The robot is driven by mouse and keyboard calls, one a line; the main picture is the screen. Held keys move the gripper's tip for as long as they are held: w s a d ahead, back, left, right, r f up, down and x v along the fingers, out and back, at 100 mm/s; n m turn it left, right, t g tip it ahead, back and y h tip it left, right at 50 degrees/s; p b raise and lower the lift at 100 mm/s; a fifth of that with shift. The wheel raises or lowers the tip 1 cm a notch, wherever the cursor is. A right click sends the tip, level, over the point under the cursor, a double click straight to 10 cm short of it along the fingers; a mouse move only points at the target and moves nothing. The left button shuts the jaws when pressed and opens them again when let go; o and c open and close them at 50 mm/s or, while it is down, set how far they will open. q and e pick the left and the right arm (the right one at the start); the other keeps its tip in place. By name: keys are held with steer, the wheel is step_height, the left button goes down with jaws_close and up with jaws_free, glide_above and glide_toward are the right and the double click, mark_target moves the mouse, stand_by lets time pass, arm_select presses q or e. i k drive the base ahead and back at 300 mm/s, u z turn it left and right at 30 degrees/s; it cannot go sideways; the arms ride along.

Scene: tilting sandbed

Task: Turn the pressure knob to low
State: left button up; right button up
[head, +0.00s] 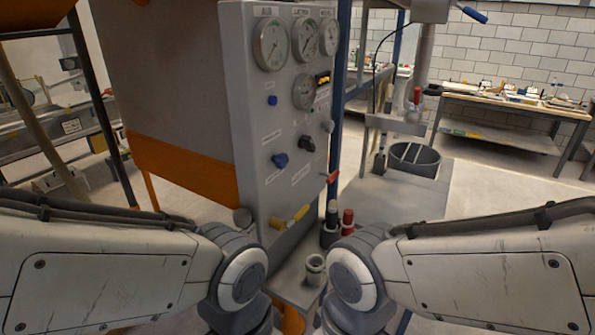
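A grey control panel (243,120) stands in front of me, its face turned toward the right. Several round gauges, including a large one (270,44), sit above the knobs. My two arms come in from the lower left and lower right, below the knobs and apart from them. Both grippers are out of view.
A yellow-handled valve (289,217) and a red lever (331,177) stick out from the panel. Black and red-capped bottles (347,221) and a small pale cup (314,268) stand at the panel's foot. A bench (515,108) and a dark bucket (414,161) are behind at right.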

mark_target(281, 160)
steer(key=z, duration=2.4)
steer(key=i, duration=1)
steer(key=u, duration=2.65)
